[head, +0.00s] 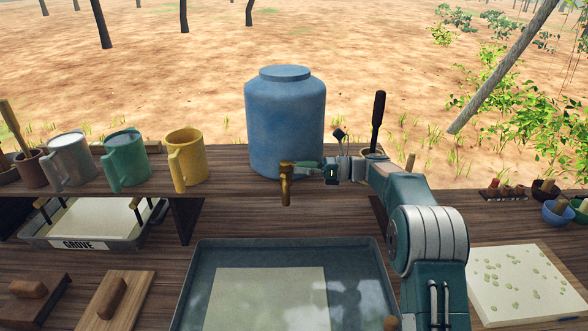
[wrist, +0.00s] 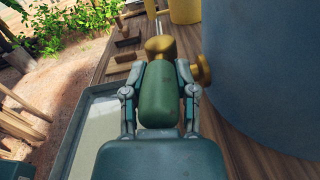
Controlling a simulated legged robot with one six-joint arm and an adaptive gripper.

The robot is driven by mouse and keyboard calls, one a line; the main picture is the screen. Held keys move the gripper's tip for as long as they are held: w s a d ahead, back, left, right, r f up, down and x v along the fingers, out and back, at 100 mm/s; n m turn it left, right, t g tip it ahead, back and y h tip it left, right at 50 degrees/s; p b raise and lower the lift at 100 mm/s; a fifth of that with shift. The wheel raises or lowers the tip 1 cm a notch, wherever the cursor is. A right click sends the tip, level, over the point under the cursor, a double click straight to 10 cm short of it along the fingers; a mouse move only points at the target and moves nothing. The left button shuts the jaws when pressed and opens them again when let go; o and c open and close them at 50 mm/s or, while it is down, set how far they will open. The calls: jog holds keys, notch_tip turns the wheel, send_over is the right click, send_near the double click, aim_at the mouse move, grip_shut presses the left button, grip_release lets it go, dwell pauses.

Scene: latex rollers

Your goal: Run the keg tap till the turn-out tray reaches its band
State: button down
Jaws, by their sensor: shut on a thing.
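The blue keg (head: 285,125) stands upright at the back middle of the bench. Its brass tap (head: 286,188) points down behind the wide grey tray (head: 192,285); no stream shows below the spout. The tray has a pale rectangle on its floor and whitish glossy patches; I cannot make out a band or a liquid level. My gripper (head: 322,170) is at the tap's right side, shut on its green handle. In the wrist view, the fingers (wrist: 160,95) flank the green handle (wrist: 158,98), with the brass tap (wrist: 158,46) beyond it.
Several mugs, including a yellow one (head: 187,160), stand on the left shelf. Below it is a tray labelled GROVE (head: 78,244). Wooden blocks (head: 115,303) lie front left. A speckled pale slab (head: 527,284) and small bowls (head: 556,212) are at right.

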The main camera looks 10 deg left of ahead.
jog(key=shift+r, duration=0.1)
jog(key=shift+c, duration=2)
grip_release()
jog(key=d, duration=1.2)
jog(key=shift+w, duration=0.45)
